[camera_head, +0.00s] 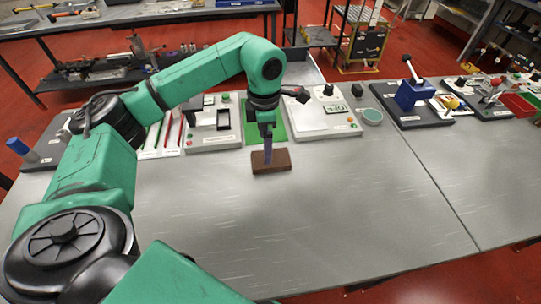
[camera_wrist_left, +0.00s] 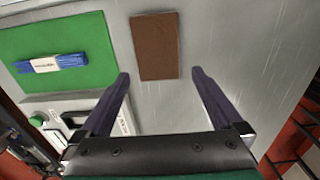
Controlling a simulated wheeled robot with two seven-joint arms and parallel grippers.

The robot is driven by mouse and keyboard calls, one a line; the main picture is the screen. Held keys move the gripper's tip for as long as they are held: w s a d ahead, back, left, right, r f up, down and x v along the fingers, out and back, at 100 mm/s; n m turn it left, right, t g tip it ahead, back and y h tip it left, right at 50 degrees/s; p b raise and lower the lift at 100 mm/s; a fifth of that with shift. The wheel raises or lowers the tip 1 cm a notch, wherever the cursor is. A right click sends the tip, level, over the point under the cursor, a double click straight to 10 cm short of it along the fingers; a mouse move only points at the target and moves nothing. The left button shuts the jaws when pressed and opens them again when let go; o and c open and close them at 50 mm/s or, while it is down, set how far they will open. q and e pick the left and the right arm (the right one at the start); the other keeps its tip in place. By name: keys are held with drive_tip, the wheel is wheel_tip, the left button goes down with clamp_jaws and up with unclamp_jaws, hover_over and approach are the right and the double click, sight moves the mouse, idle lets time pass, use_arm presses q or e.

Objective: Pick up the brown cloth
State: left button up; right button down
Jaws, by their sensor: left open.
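The brown cloth (camera_head: 271,161) is a flat folded rectangle lying on the grey table, near the middle in the head view. In the left wrist view the cloth (camera_wrist_left: 155,46) lies beyond and between my two fingertips. My left gripper (camera_head: 268,156) is above the cloth in the head view, with its fingers pointing down. In the left wrist view my left gripper (camera_wrist_left: 160,75) is open and empty, its fingers spread wider than the cloth. Whether the fingertips touch the table cannot be told. My right gripper is not in view.
A green mat (camera_wrist_left: 60,55) with a blue bundle (camera_wrist_left: 50,63) on it lies next to the cloth. White device panels (camera_head: 325,115) line the table's back edge. A blue block device (camera_head: 412,95) stands at the right. The front of the table (camera_head: 340,215) is clear.

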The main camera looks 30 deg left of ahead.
use_arm(q)
wheel_tip(320, 180, down, 6)
drive_tip(key=shift+w+a+r+p, duration=0.1)
drive_tip(key=shift+w+r+p, duration=0.1)
drive_tip(key=shift+p, duration=0.95)
drive_tip(key=shift+s+f, duration=0.1)
drive_tip(key=shift+f, duration=0.35)
drive_tip(key=c, duration=1)
drive_tip(key=shift+c, duration=0.4)
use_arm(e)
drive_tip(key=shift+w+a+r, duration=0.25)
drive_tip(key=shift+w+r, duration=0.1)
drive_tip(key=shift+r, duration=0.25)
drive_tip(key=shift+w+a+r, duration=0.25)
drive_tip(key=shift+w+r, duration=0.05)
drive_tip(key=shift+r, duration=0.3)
